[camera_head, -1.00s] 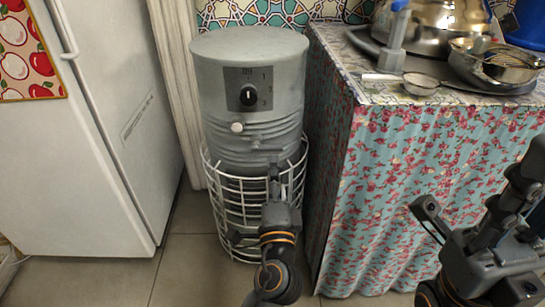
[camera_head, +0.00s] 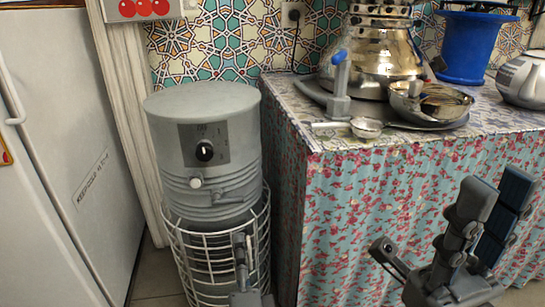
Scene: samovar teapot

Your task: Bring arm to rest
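My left gripper (camera_head: 240,252) is low in the head view, in front of the white wire basket around the grey cylindrical heater. Its fingers point up, its lower part is cut off by the frame edge, and I cannot see a gap between them. My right gripper (camera_head: 437,217) is at the bottom right, in front of the flowered table cloth. Its fingers are spread apart with nothing between them. The rest of both arms is out of view.
The grey heater (camera_head: 220,140) stands in a white wire basket (camera_head: 205,265) between the white fridge (camera_head: 60,150) and the cloth-covered table (camera_head: 350,220). A samovar (camera_head: 385,55), a metal bowl (camera_head: 405,105), a small strainer (camera_head: 367,126), a blue bucket (camera_head: 470,50) and a teapot (camera_head: 525,80) are on the table.

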